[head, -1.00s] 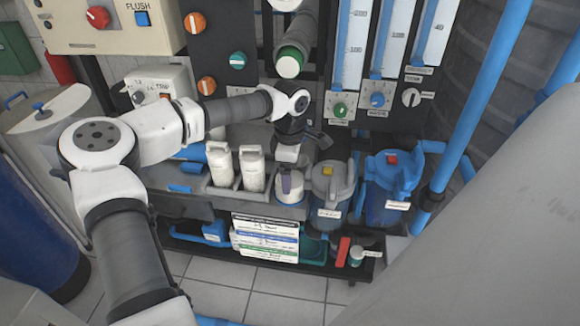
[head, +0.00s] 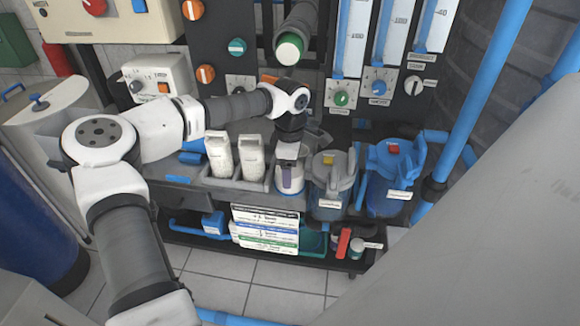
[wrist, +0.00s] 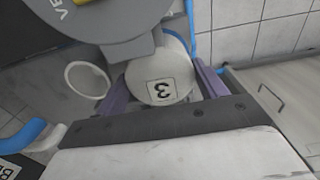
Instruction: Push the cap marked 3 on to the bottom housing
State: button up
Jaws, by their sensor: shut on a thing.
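The cap marked 3 (wrist: 160,88) is a white round piece with a black "3" label, seen upside down in the wrist view. My gripper (wrist: 160,82) has its purple fingers on either side of the cap and is shut on it. In the head view my gripper (head: 289,158) points down over the same white piece (head: 290,181), beside the grey-lidded jug. I cannot tell whether the piece touches its support. A grey tube with a green-rimmed white end (head: 289,48) is mounted above. I cannot make out a bottom housing; my arm hides part of the panel.
A jug with a grey lid and yellow button (head: 331,188) stands close to the right. A blue jug (head: 391,185) is beyond it. Two white bottles (head: 219,157) stand left. Flow gauges and knobs line the panel; a blue pipe (head: 475,105) rises at right.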

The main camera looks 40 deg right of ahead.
jog(key=shift+r+p, duration=2.7)
jog(key=shift+r, duration=1.85)
